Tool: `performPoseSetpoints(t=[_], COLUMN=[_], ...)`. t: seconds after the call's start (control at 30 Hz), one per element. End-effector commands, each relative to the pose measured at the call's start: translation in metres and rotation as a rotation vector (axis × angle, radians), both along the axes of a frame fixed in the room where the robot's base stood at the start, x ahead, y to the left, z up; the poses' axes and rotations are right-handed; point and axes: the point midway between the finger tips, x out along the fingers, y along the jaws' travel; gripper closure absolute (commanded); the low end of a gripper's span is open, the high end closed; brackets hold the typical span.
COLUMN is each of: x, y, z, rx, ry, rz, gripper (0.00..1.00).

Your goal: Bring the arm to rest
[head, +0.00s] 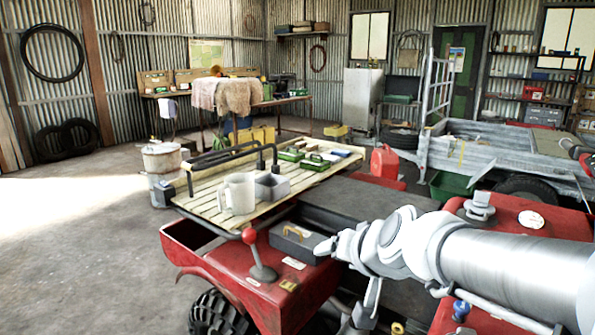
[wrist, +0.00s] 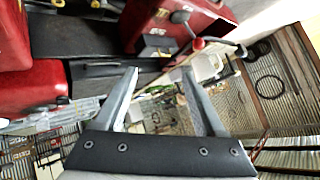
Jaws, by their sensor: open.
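My gripper (wrist: 160,70) shows in the wrist view with its two fingers spread apart and nothing between them. In the head view my arm reaches in from the right edge, over the red quad bike (head: 215,262). The gripper's jaws cannot be made out clearly there. In the wrist view, red bodywork (wrist: 185,22) and a dark seat area lie beyond the fingers, and the picture is tilted.
A red-knobbed lever (head: 250,237) and a grey toolbox (head: 300,243) stand near my arm. Open floor (head: 80,250) lies left.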

Motion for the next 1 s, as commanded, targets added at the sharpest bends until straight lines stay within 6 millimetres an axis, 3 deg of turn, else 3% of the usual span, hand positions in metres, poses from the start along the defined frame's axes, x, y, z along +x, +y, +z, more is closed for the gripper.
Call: performPoseSetpoints(t=[0.03,0.2,0.47,0.5,0.9,1.0], x=[-0.022,-0.093,-0.184,-0.181,-0.180,-0.179], y=[-0.004,-0.023,-0.069,-0.068,-0.066,-0.066], z=[0.003,-0.008,-0.028,-0.009,0.081,0.096], rx=[-0.033,-0.175,-0.388,-0.385,-0.380,-0.380], ry=[0.023,0.148,0.340,0.342,0.340,0.340], rz=[0.036,0.126,0.129,0.132,0.136,0.136], gripper=[0.28,0.28,0.28,0.28,0.28,0.28])
